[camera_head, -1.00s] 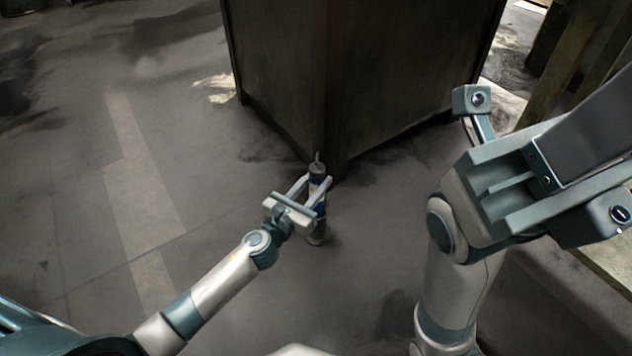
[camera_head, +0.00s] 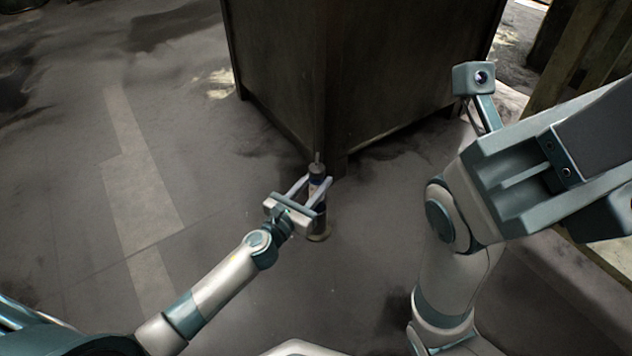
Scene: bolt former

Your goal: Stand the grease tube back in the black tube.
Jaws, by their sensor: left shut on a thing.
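The grease tube (camera_head: 317,172) is upright, with a thin nozzle on top, a dark cap and a blue band. My left gripper (camera_head: 317,185) is shut on its upper part, one finger on each side. The black tube (camera_head: 321,216) is directly below, a dark upright cylinder on a pale round base on the floor. The grease tube lines up with it; the gripper hides part of where they meet, so I cannot tell how deep it sits. My right arm fills the right side, but its gripper fingers do not show.
A large dark cabinet (camera_head: 370,75) stands just behind the tubes, its near corner close to them. The grey floor to the left, with a paler strip (camera_head: 140,190), is clear. Wooden beams (camera_head: 575,60) are at the upper right.

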